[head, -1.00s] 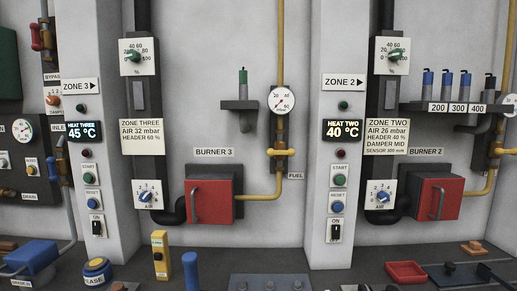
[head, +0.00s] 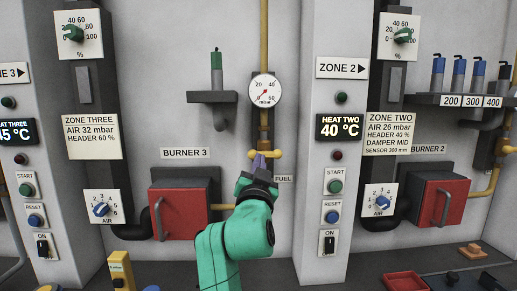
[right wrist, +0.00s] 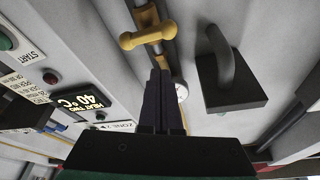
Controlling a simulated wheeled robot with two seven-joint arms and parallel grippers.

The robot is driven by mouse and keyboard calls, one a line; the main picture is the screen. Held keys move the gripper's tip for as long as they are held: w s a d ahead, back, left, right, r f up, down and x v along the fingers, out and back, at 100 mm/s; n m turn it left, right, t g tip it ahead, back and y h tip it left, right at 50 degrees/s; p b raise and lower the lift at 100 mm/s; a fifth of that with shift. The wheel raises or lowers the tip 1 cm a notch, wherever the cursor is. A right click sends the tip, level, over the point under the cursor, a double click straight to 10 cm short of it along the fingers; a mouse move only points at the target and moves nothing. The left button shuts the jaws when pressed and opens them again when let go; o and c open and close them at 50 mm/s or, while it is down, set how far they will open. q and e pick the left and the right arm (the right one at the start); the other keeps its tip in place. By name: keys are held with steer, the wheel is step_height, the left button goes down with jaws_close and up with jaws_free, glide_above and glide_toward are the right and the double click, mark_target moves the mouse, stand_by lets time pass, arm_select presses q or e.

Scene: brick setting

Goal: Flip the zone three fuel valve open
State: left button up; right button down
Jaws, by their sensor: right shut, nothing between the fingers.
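The yellow zone three fuel valve handle (head: 277,153) sits on the vertical yellow gas pipe above the FUEL label, lying crosswise to the pipe. My right gripper (head: 260,160) is shut and empty, its fingertips pointing up just in front of or beneath the handle. In the right wrist view, the handle (right wrist: 147,35) shows beyond the tips of the closed fingers (right wrist: 159,73), with a small apparent gap. I cannot tell for certain whether they touch. My left gripper is in neither current view.
A pressure gauge (head: 263,91) is above the valve. The red burner 3 box (head: 178,210) is to the left, and a shelf (head: 212,97) with a green-topped cylinder is up left. The zone 2 pillar (head: 337,70) with its buttons stands to the right.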

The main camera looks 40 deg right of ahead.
steer(key=w+d+r+p, duration=0.5)
steer(key=w+d+p, duration=0.1)
arm_select(q)
steer(key=r, duration=0.5)
steer(key=shift+s+a+r, duration=0.25)
steer(key=shift+s+a, duration=0.05)
steer(key=shift+s, duration=0.1)
arm_select(e)
steer(key=f, duration=0.1)
steer(key=a+f, duration=0.1)
steer(key=f, duration=0.2)
steer(key=shift+w+a+f, duration=0.15)
steer(key=shift+w+a, duration=0.05)
steer(key=shift+w, duration=0.05)
arm_select(q)
steer(key=shift+f+b, duration=0.1)
steer(key=shift+b, duration=0.2)
arm_select(e)
steer(key=shift+w+f, duration=0.1)
